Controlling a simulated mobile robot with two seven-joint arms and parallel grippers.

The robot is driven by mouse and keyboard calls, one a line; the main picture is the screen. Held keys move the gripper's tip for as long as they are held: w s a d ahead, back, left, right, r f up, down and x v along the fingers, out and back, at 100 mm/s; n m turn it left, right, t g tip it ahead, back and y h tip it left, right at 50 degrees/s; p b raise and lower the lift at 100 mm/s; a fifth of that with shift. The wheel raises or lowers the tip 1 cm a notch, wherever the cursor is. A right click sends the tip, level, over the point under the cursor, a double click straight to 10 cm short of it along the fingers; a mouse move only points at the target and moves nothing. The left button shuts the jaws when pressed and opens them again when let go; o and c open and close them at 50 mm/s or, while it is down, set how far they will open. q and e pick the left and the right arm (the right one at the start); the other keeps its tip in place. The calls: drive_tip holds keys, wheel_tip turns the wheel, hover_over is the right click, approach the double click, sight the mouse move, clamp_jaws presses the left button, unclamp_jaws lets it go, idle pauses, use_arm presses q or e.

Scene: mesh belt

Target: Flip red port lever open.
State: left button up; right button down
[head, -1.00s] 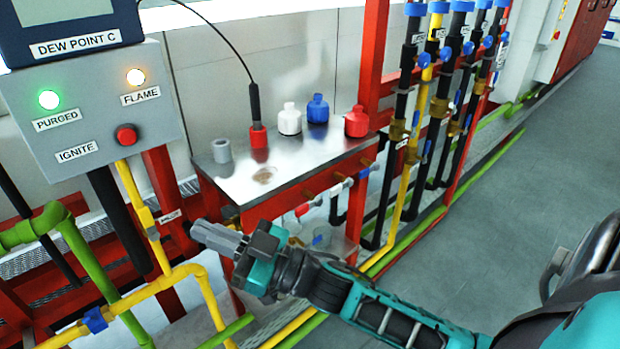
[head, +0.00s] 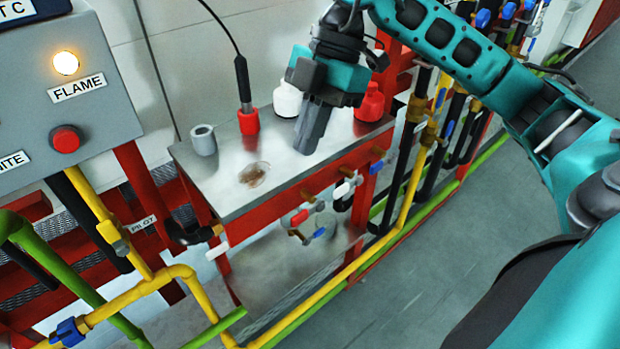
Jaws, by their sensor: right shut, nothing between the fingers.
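A small red-tipped piece (head: 300,217), possibly the red port lever, shows below the front edge of the steel-topped bench (head: 225,195). A blue-tipped piece (head: 319,232) is just right of it, and a white-handled one (head: 345,189) is higher to the right. Their exact angles are too small to tell. My right gripper (head: 307,143) is shut and empty, fingers pointing down over the right part of the bench top, above and apart from these pieces. It hides the blue bottle and part of the white bottle. My left gripper is not in view.
On the bench are a grey cup (head: 203,140), a red socket with a black probe (head: 248,121), a white bottle (head: 287,98) and a red bottle (head: 370,102). Yellow and green pipes run below the front. A control box (head: 60,100) stands left. The floor at right is free.

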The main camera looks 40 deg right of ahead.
drive_tip(key=d, duration=0.1)
drive_tip(key=d+h, duration=0.1)
drive_tip(key=r+m, duration=0.1)
drive_tip(key=shift+w+d, duration=0.25)
drive_tip(key=shift+d, duration=0.15)
approach(304, 211)
drive_tip(key=x, duration=0.5)
drive_tip(key=shift+s+a+f+b, duration=0.2)
drive_tip(key=shift+a+b, duration=0.1)
drive_tip(key=shift+b, duration=0.1)
drive_tip(key=shift+f, duration=0.45)
